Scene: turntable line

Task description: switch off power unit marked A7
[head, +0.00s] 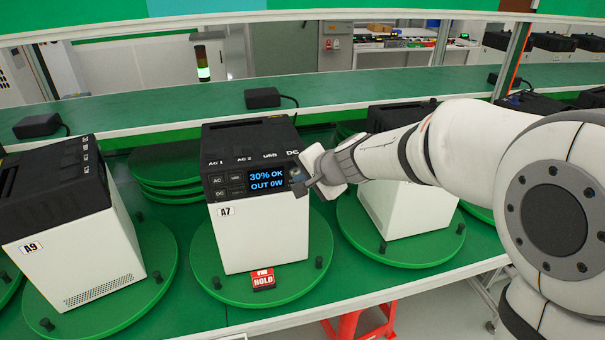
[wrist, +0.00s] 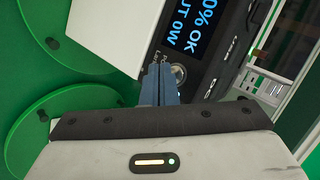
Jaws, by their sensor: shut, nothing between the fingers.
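The power unit marked A7 (head: 245,245) is a white box with a black top, upright on a green round turntable plate (head: 210,278). Its lit screen (head: 268,181) reads "30% OK" and "OUT 0W"; part of it shows in the wrist view (wrist: 190,25). My gripper (head: 302,184) is at the right end of its front panel, fingers shut and empty. In the wrist view the shut fingertips (wrist: 160,70) are beside a small round button (wrist: 179,73) on the panel. I cannot tell whether they touch it. My gripper hides part of the panel in the head view.
A unit marked A9 (head: 75,245) stands on a plate to the left. Another unit (head: 400,205) stands to the right, partly behind my arm. A red "HOLD" tag (head: 263,279) lies in front of A7. Black adapters (head: 262,98) sit on the ledge behind.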

